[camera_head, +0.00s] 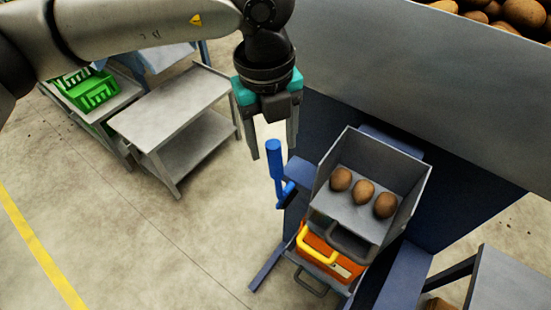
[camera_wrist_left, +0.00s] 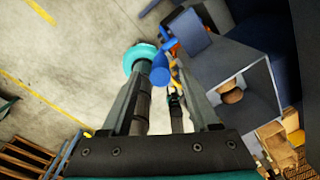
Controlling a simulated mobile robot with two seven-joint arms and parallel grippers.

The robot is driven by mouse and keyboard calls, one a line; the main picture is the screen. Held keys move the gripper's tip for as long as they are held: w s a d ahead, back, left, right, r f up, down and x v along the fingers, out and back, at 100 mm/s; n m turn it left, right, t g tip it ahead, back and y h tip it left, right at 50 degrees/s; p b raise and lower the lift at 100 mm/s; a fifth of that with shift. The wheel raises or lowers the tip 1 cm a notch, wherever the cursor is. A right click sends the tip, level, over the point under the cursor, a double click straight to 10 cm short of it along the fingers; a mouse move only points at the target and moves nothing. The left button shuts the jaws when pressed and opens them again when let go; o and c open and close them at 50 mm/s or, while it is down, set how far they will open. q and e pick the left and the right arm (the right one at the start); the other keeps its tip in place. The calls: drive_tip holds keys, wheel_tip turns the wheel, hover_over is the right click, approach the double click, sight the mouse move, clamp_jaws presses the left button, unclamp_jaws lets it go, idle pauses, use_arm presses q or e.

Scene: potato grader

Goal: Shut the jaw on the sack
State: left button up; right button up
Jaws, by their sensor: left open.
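My left gripper (camera_head: 273,153) hangs open and points down, its fingers apart. A blue lever handle (camera_head: 275,162) stands upright below and between its fingertips in the head view. In the left wrist view the handle's blue end (camera_wrist_left: 160,70) also shows between the fingers, with a teal ring (camera_wrist_left: 131,62) beside it. I cannot tell whether the fingers touch the handle. A yellow loop handle (camera_head: 305,243) and a dark grey one (camera_head: 352,243) sit at the front of a grey chute, above an orange box-like body (camera_head: 345,268). I cannot make out the sack or its jaw clearly.
The grey chute (camera_head: 416,190) holds three potatoes (camera_head: 363,191). The large grader panel (camera_head: 400,80) stands behind, with potatoes on top. A metal table (camera_head: 175,110) and green crates (camera_head: 85,90) are at the left. The floor at lower left is clear.

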sight(275, 165)
use_arm(q)
drive_tip(key=f, duration=0.4)
drive_tip(key=f+p, duration=0.1)
drive_tip(key=f, duration=0.2)
drive_tip(key=shift+d, duration=0.25)
clamp_jaws()
drive_tip(key=shift+w, duration=0.1)
idle(1.0)
